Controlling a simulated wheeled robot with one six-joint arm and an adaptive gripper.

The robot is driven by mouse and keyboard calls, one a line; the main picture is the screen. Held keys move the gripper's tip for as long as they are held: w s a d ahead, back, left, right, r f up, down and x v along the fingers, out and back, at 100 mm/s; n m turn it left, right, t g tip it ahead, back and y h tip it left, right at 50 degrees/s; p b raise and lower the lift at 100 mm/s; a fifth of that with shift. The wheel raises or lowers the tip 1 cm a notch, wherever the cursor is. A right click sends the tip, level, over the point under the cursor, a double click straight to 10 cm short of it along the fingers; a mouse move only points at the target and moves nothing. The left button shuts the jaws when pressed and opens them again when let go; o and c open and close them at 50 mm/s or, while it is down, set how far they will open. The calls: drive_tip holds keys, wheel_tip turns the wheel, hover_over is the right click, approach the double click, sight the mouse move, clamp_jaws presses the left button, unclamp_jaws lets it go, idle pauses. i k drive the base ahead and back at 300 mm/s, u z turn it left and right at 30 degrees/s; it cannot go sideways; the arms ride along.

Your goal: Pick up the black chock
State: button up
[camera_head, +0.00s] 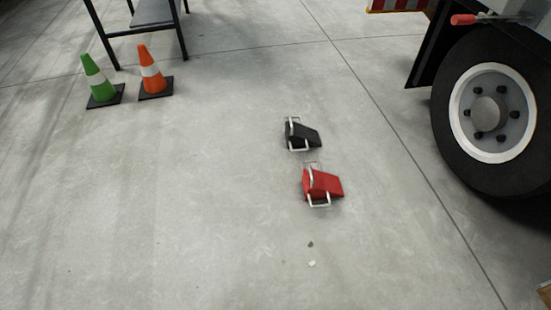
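The black chock (306,134) lies on the concrete floor, right of the picture's middle. It is a dark wedge with a pale metal handle at its left end, and its slope falls to the right. A red chock (324,184) of similar shape lies just nearer to me, with pale handles. The two are close together, and a thin pale handle shows in the space between them. My gripper is not in view, so nothing is seen near either chock.
A truck wheel (489,115) stands at the right. A green cone (97,78) and an orange cone (151,72) stand at the upper left near a dark-legged table (151,14). Two small bits lie on the floor below the chocks. The floor at left and front is clear.

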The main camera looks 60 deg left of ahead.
sight(297, 135)
drive_tip(key=u, duration=1.75)
drive_tip(key=k, duration=0.25)
drive_tip(key=u, duration=0.3)
drive_tip(key=i, duration=0.3)
